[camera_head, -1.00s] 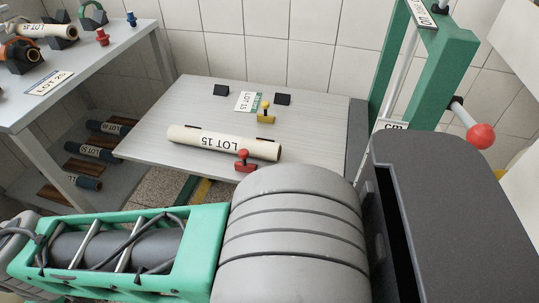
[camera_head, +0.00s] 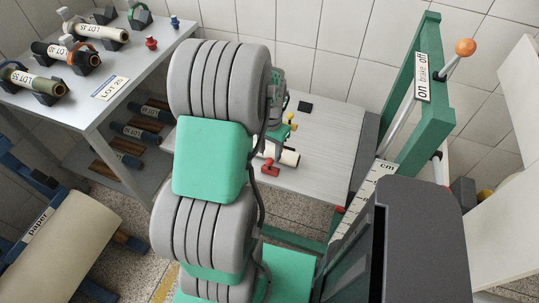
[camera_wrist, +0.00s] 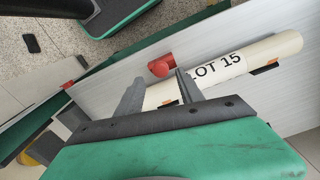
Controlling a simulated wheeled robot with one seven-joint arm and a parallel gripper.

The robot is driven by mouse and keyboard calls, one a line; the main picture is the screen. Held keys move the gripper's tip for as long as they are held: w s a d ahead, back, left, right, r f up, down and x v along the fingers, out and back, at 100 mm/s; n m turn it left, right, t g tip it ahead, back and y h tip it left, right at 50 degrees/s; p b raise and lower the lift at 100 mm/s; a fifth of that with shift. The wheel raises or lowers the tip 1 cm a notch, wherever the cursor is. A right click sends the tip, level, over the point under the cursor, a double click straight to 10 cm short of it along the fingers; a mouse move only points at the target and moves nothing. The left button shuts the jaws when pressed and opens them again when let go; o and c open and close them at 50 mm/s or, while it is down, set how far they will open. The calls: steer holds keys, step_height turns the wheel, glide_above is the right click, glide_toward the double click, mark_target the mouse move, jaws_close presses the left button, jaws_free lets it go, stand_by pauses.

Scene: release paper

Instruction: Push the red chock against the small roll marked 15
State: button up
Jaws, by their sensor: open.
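The small roll marked LOT 15, cream-coloured, lies on the light grey tabletop; in the wrist view (camera_wrist: 272,50) it runs slantwise, its label readable. In the head view only its right end (camera_head: 291,158) shows, the rest behind my arm. The red chock (camera_head: 270,168) stands at the roll's near side; the wrist view also shows it (camera_wrist: 162,66), close beside the roll. I cannot tell whether they touch. My gripper (camera_wrist: 160,90) is open above the roll, its fingers apart and nothing held. The chock appears just beyond the fingertips. My arm mostly hides the gripper in the head view.
A yellow chock (camera_head: 291,124) and a dark block (camera_head: 305,107) are on the table behind the roll. A green frame with a brake lever (camera_head: 425,75) stands at the right. A bench (camera_head: 130,75) with several rolls is at the left, a large paper roll (camera_head: 60,245) lower left.

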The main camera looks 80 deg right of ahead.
mark_target(270, 160)
step_height(270, 160, down, 7)
steer(key=shift+f, duration=0.1)
jaws_close()
stand_by(0.5)
